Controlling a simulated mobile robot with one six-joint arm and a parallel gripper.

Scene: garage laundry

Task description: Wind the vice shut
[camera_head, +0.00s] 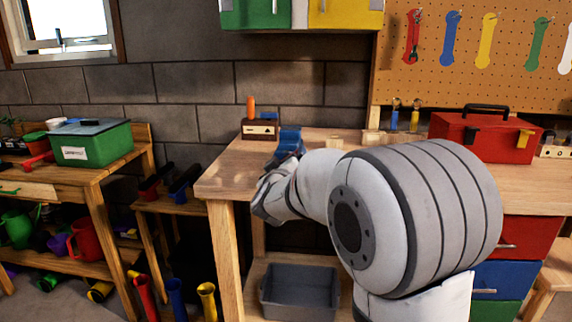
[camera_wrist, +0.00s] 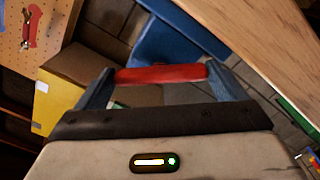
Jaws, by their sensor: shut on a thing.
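The blue vice (camera_head: 290,142) sits on the left end of the wooden workbench (camera_head: 232,180). My arm hides its lower part in the head view. In the wrist view its blue body (camera_wrist: 165,45) shows just beyond my fingers. A red handle bar (camera_wrist: 150,75) spans the gap between the fingers of my gripper (camera_wrist: 160,76), touching both. My gripper is shut on this bar. In the head view my wrist is at the bench's front left, and the fingers are hidden. The gap between the vice jaws cannot be made out.
A wooden block with an orange-handled tool (camera_head: 260,129) stands behind the vice. A red toolbox (camera_head: 485,135) is at the right of the bench. A grey bin (camera_head: 299,290) sits on the lower shelf.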

